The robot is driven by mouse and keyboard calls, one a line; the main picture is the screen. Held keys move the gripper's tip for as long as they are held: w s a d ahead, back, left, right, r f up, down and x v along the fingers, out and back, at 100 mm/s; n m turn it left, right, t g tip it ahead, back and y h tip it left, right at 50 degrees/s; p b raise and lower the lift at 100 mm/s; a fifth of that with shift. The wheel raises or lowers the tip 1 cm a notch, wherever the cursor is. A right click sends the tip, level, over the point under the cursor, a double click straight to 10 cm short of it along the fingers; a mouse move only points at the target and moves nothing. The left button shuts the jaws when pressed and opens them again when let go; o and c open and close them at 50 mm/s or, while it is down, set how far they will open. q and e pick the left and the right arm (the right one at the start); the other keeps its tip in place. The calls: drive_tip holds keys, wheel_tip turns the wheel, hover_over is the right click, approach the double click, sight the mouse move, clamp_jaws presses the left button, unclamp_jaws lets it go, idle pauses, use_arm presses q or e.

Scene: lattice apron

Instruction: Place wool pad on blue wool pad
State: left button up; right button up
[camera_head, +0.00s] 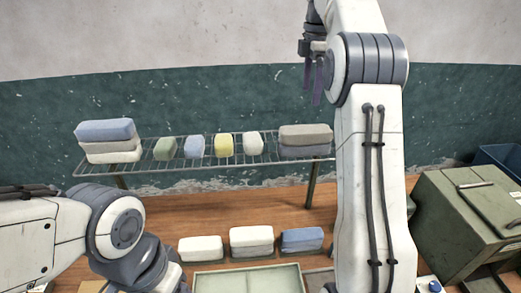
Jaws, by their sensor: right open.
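A blue pad (104,130) lies on a cream pad (111,152) at the left end of the wire rack. A second blue pad (302,239) sits on the wooden table below the rack's right end. A grey-brown pad stack (305,136) is at the rack's right end. Which one is the wool pad cannot be told. My right gripper (313,84) is open and empty, high above the rack's right end, fingers pointing down. My left arm shows at lower left, its gripper out of view.
Small green (165,148), light blue (194,147), yellow (223,145) and white (253,144) blocks stand mid-rack (142,165). A pale tray (248,280) is at the front. A green metal box (459,225) and dark blue bin (497,158) stand at right.

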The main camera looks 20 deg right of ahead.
drive_tip(key=s+a+f+m, duration=0.1)
drive_tip(key=s+a+f, duration=0.15)
drive_tip(key=a, duration=0.55)
drive_tip(key=s+a+f+m, duration=0.1)
drive_tip(key=s+a, duration=0.3)
drive_tip(key=a, duration=0.5)
drive_tip(key=s+a+f+m, duration=0.1)
drive_tip(key=s+a+f, duration=0.15)
drive_tip(key=a, duration=0.55)
drive_tip(key=s+a+f+m, duration=0.1)
drive_tip(key=s+a+f, duration=0.1)
drive_tip(key=s, duration=0.5)
drive_tip(key=s+a+f+m, duration=0.2)
drive_tip(key=s+f, duration=0.3)
drive_tip(key=s, duration=0.3)
drive_tip(key=s+a+f+m+y, duration=0.1)
drive_tip(key=s+a+f, duration=0.1)
drive_tip(key=s+f, duration=0.2)
drive_tip(key=s, duration=0.3)
drive_tip(key=shift+s+f+m, duration=0.15)
drive_tip(key=shift+s+m, duration=0.15)
drive_tip(key=shift+s, duration=0.1)
drive_tip(key=shift+f, duration=0.1)
wheel_tip(320, 180, down, 16)
drive_tip(key=b, duration=1.6)
drive_tip(key=shift+f, duration=0.1)
